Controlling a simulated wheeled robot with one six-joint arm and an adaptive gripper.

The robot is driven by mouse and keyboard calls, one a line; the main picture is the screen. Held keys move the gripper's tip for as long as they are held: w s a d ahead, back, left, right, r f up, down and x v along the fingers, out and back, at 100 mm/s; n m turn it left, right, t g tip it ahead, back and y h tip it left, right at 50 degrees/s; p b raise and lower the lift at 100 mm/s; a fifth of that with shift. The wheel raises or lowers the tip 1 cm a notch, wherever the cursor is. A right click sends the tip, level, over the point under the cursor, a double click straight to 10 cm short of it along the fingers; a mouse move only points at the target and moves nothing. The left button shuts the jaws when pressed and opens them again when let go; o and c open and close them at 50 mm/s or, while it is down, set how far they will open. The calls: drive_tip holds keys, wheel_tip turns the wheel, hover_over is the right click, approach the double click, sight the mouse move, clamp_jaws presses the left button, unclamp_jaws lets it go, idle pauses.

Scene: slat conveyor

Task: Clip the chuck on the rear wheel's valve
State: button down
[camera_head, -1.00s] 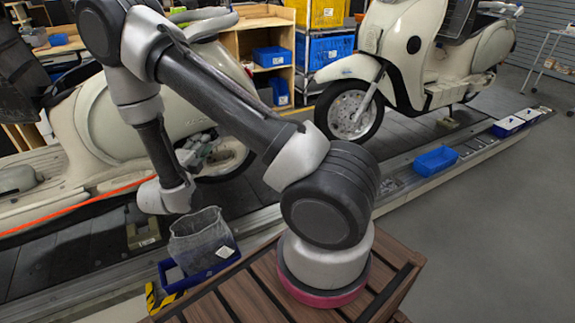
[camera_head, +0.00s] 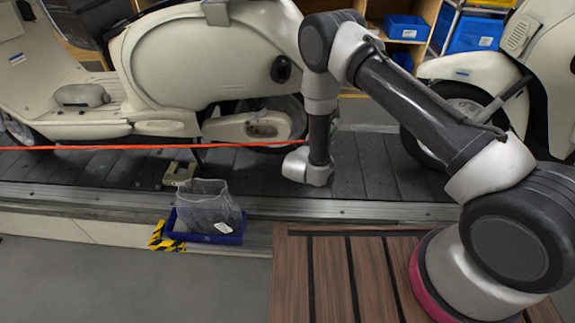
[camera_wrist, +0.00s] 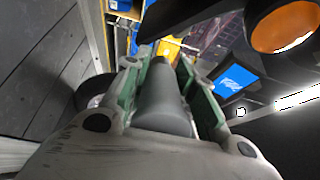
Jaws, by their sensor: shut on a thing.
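My gripper (camera_wrist: 163,85) shows in the wrist view, its green-lined fingers closed around a dark grey cylindrical piece (camera_wrist: 162,102), which looks like the chuck. In the head view the fingers are hidden behind my wrist, which is beside the cream scooter's rear. The rear wheel (camera_head: 287,112) is partly covered by the scooter's body and engine casing. Its valve cannot be made out. An orange-red hose (camera_head: 130,147) stretches across the scooter from the left towards the rear wheel.
The scooter (camera_head: 180,60) stands on the dark slat conveyor (camera_head: 375,165). A blue bin (camera_head: 205,235) with a mesh bag sits at the conveyor's near edge, by yellow-black tape. A second scooter (camera_head: 465,80) stands to the right. A wooden-slat surface (camera_head: 320,275) lies in front.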

drive_tip(key=s+a+f+n+t+y, duration=0.25)
drive_tip(key=a+f+n+y, duration=0.4)
drive_tip(key=a+f, duration=1.05)
drive_tip(key=w+m+y, duration=0.1)
drive_tip(key=w, duration=0.6)
drive_tip(key=shift+w+d, duration=0.15)
drive_tip(key=shift+w+r, duration=0.1)
drive_tip(key=shift+w, duration=0.65)
drive_tip(key=c, duration=1.1)
unclamp_jaws()
